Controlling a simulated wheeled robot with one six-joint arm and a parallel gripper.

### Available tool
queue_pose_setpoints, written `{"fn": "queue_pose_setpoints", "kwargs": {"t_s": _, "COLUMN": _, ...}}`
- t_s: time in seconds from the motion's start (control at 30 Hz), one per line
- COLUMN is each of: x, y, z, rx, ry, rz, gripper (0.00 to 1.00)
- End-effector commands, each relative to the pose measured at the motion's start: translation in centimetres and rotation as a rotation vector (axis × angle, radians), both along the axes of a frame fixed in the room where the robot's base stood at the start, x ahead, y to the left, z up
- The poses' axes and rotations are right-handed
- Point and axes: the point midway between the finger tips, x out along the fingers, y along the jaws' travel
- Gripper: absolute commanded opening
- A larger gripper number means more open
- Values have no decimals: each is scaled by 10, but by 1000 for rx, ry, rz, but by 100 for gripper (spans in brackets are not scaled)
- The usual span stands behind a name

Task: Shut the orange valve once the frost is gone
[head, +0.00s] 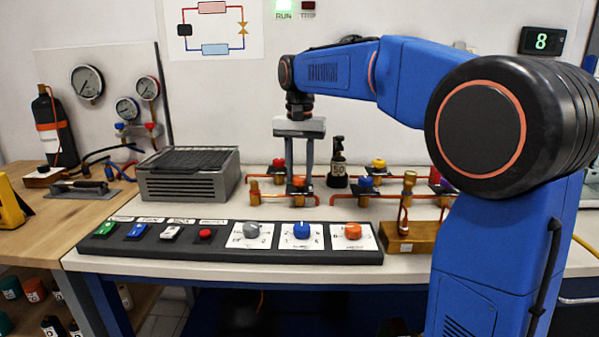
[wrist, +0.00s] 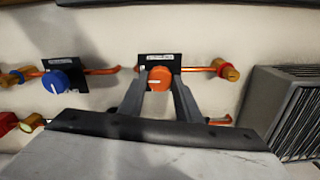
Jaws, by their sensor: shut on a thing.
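The orange valve (wrist: 160,77) is a round knob with a white mark, on a dark labelled plate along a copper pipe. It also shows in the head view (head: 298,181), partly covered by my fingers. My gripper (head: 299,176) points down from above with its fingers on either side of the orange knob. In the wrist view my gripper (wrist: 160,84) is shut on the knob. I see no clear frost on the pipes in either view; the pipes are small here, so I cannot be sure.
A blue valve (wrist: 56,82) stands beside it, also in the head view (head: 366,182). Red (head: 279,163) and yellow (head: 379,163) knobs stand behind. A finned metal unit (head: 187,178) is to the left. The control panel (head: 230,256) lies in front. The RUN lamp (head: 284,8) is lit green; a display (head: 541,41) reads 8.

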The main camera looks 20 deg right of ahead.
Motion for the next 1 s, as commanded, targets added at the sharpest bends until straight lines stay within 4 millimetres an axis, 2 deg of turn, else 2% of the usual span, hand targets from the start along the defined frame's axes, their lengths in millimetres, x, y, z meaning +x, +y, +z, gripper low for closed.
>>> {"fn": "queue_pose_setpoints", "kwargs": {"t_s": 0.13, "x": 0, "y": 0, "z": 1, "rx": 0, "ry": -2, "rz": 0, "gripper": 8}}
{"fn": "queue_pose_setpoints", "kwargs": {"t_s": 0.17, "x": 0, "y": 0, "z": 1, "rx": 0, "ry": -2, "rz": 0, "gripper": 36}}
{"fn": "queue_pose_setpoints", "kwargs": {"t_s": 0.2, "x": 0, "y": 0, "z": 1, "rx": 0, "ry": -2, "rz": 0, "gripper": 45}}
{"fn": "queue_pose_setpoints", "kwargs": {"t_s": 0.23, "x": 0, "y": 0, "z": 1, "rx": 0, "ry": -2, "rz": 0, "gripper": 50}}
{"fn": "queue_pose_setpoints", "kwargs": {"t_s": 0.53, "x": 0, "y": 0, "z": 1, "rx": 0, "ry": -1, "rz": 0, "gripper": 50}}
{"fn": "queue_pose_setpoints", "kwargs": {"t_s": 0.67, "x": 0, "y": 0, "z": 9, "rx": 0, "ry": -1, "rz": 1, "gripper": 50}}
{"fn": "queue_pose_setpoints", "kwargs": {"t_s": 0.77, "x": 1, "y": 0, "z": 22, "rx": 1, "ry": -3, "rz": 1, "gripper": 50}}
{"fn": "queue_pose_setpoints", "kwargs": {"t_s": 1.0, "x": 1, "y": 0, "z": 69, "rx": 0, "ry": -4, "rz": 1, "gripper": 50}}
